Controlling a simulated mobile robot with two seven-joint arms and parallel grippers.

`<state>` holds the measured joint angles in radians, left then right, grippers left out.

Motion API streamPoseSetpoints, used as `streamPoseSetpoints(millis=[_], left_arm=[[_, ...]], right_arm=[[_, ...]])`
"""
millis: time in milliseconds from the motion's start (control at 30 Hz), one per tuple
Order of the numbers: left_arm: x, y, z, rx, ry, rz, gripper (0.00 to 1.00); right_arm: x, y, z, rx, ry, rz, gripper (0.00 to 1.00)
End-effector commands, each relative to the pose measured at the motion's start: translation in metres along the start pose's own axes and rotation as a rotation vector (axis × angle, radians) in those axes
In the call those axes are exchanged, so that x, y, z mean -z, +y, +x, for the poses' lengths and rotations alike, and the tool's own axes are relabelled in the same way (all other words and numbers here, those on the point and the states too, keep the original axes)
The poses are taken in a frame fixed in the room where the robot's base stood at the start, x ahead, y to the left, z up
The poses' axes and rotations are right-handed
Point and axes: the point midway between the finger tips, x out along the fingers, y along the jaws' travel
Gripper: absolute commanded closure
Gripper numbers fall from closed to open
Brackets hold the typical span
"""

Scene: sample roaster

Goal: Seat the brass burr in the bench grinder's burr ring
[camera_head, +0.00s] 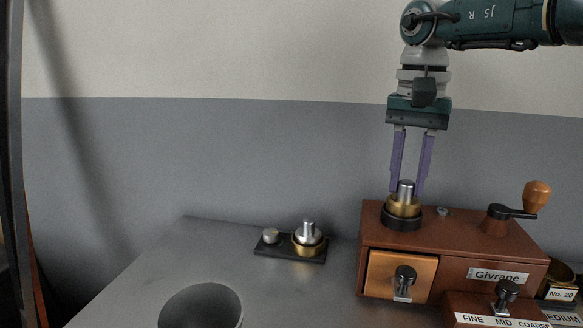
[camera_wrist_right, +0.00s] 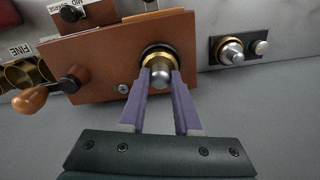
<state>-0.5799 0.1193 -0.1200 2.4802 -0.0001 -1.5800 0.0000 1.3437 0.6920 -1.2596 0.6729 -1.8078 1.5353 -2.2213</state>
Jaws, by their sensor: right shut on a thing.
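The brass burr (camera_head: 404,204) with its silver stem stands upright at the black burr ring (camera_head: 402,221) on top of the brown bench grinder (camera_head: 450,245). My right gripper (camera_head: 407,190) points straight down from above, its purple fingers shut on the stem. In the right wrist view the fingers (camera_wrist_right: 160,78) close around the silver stem, with the brass edge (camera_wrist_right: 158,52) and dark ring behind. The brass shows above the ring; I cannot tell how deep it sits. My left gripper is not in view.
A second brass burr (camera_head: 307,236) stands on a small black stand (camera_head: 290,252) left of the grinder, beside a silver knob. A grey cup (camera_head: 202,305) stands at the front. The crank with a wooden handle (camera_head: 536,196) rises at the grinder's right. The bench between is clear.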

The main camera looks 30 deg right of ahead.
Motion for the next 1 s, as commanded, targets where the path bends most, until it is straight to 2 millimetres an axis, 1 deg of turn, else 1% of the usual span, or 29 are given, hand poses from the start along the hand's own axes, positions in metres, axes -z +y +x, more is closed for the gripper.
streamPoseSetpoints(millis=[233,267,567,833,933,1000], left_arm=[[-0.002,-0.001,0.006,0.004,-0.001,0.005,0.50],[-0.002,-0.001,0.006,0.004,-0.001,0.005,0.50],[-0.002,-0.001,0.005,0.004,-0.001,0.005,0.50],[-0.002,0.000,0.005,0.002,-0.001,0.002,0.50],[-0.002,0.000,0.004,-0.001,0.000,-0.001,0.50],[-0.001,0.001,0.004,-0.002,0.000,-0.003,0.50]], right_arm=[[0.000,0.000,0.007,0.001,0.000,0.000,1.00],[0.000,0.000,0.007,0.001,0.000,0.000,0.68],[0.000,0.000,0.006,0.000,0.000,0.000,0.34],[0.000,0.000,0.005,-0.001,0.000,0.000,0.34],[0.000,-0.001,-0.004,0.001,0.001,-0.001,0.34],[0.001,-0.001,-0.016,0.003,0.002,-0.002,0.34]])
